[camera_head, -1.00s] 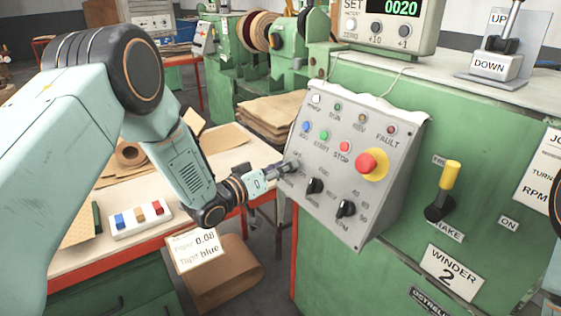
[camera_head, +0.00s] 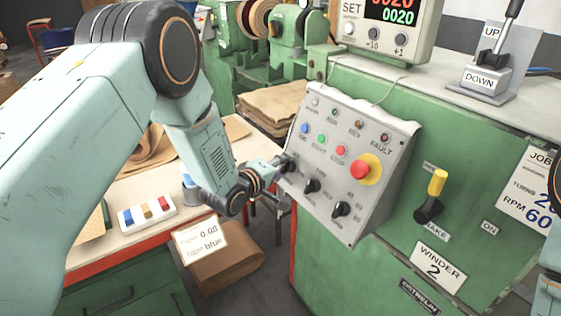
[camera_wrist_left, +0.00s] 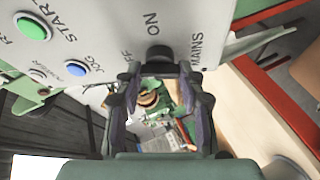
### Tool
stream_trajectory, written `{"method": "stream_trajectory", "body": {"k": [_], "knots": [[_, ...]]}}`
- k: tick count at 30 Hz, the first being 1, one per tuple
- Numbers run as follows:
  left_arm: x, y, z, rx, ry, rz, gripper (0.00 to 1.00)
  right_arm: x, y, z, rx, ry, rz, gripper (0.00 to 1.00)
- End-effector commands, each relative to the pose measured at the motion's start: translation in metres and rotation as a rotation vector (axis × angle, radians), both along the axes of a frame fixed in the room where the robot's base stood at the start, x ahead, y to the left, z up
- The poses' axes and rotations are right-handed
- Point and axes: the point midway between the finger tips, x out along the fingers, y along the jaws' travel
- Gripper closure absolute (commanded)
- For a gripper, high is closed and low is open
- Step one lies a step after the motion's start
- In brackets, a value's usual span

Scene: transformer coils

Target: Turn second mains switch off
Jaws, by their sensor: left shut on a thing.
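The grey sloped control panel (camera_head: 345,165) of winder 2 is on the green machine's front left. My left gripper (camera_head: 284,163) reaches its left edge, at the mains switch. In the left wrist view, the black mains knob (camera_wrist_left: 160,56) sits between the fingertips of the left gripper (camera_wrist_left: 160,72), which is shut on it. The labels ON, MAINS and a partly hidden OFF surround the knob. In the head view the gripper hides most of the switch. The indicator lamp (camera_head: 314,101) at the panel's top left looks dull grey. The right gripper is out of view.
Two more black knobs (camera_head: 312,186), a red emergency button (camera_head: 361,169) and coloured push buttons (camera_head: 321,139) sit close by on the panel. A yellow-handled brake lever (camera_head: 436,185) stands to the right. A workbench (camera_head: 125,245) with paper lies left.

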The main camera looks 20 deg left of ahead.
Motion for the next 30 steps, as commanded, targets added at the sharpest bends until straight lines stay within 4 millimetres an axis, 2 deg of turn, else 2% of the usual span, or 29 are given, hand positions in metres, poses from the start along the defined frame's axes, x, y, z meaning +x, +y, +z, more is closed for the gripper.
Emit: {"method": "stream_trajectory", "body": {"k": [9,27,28,30], "knots": [[0.0014,-0.0011,0.0029,-0.096,0.070,0.046,0.93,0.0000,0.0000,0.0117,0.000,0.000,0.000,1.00],[0.0016,-0.0008,0.0019,-0.122,0.090,0.060,0.92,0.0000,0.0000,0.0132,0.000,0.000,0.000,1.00],[0.0015,-0.0008,0.0019,-0.122,0.090,0.060,0.59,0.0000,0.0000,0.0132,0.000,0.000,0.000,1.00],[0.0015,-0.0007,0.0018,-0.122,0.090,0.060,0.53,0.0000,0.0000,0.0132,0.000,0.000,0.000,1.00]]}}
